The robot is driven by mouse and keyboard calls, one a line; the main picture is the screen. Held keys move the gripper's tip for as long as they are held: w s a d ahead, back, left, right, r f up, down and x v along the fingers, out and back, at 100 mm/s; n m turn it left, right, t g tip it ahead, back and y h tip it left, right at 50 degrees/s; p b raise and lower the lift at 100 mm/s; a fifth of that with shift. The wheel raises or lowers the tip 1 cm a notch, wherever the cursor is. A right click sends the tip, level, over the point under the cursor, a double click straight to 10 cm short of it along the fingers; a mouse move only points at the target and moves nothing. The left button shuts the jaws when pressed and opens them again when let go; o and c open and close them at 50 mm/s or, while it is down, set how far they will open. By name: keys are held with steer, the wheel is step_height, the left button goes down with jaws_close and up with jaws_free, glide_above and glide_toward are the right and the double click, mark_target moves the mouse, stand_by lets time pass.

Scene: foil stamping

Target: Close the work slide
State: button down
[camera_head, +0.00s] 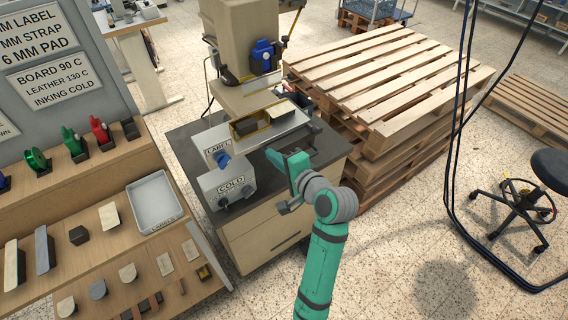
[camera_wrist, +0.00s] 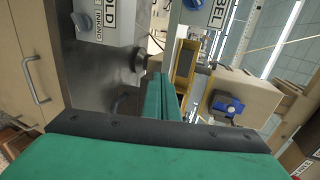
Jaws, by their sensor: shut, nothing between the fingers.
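The stamping machine (camera_head: 245,30) stands on a dark-topped cabinet. The work slide (camera_head: 275,136) seems to be its long grey bar with a LABEL plate, a blue knob and a yellow-edged recess; it sticks out in front of the column. In the wrist view the LABEL bar (camera_wrist: 202,18) and the yellow-edged recess (camera_wrist: 185,62) show at upper right. My gripper (camera_head: 276,158) is beside and below the slide's front right side, its teal fingers together and empty. The fingers (camera_wrist: 164,85) point towards the machine in the wrist view. Whether they touch the slide I cannot tell.
A grey COLD box (camera_head: 226,185) with knobs sits below the slide. Stacked pallets (camera_head: 375,75) stand close on the right. A shelf with a white tray (camera_head: 155,202) and stamps is on the left. Hanging cables (camera_head: 455,130) and a stool (camera_head: 520,195) are further right.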

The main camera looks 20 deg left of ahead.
mark_target(262, 144)
steer(key=shift+w+a, duration=1)
steer(key=shift+a, duration=0.25)
